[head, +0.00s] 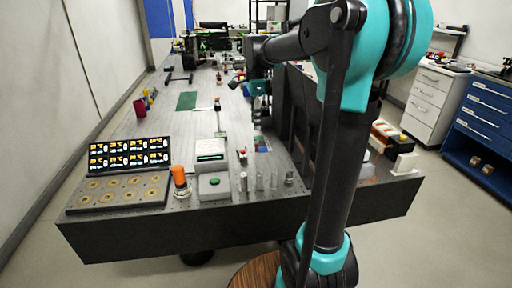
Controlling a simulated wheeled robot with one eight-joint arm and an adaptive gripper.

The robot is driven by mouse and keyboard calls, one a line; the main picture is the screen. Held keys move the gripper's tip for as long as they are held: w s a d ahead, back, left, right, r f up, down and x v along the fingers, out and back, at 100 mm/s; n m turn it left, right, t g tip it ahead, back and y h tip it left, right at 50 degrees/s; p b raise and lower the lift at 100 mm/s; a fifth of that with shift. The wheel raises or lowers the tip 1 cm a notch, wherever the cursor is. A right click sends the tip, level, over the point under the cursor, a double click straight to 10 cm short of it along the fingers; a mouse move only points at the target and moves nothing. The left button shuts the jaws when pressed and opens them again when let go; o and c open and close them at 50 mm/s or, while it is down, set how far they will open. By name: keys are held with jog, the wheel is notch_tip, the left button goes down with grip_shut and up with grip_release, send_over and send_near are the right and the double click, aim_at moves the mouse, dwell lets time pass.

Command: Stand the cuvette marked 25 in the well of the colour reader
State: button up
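The colour reader (210,158) is a pale box with a dark display, near the front edge of the bench. A grey front part with a green button (214,182) belongs to it or stands against it; I cannot make out its well. Several small pale upright pieces, which look like cuvettes (259,182), stand in a row to its right. Their markings are too small to read, so I cannot tell which is 25. My gripper (258,118) hangs over the bench, behind and above this row. It is small and dark here; whether its fingers are open or shut does not show.
Further left are a tray with round wells (120,192) and a black panel of labelled displays (128,153). A coloured card (262,143) lies near my gripper.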

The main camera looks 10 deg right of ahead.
send_over(256, 151)
jog(key=f, duration=0.8)
jog(key=shift+w, duration=0.4)
jog(key=c, duration=0.9)
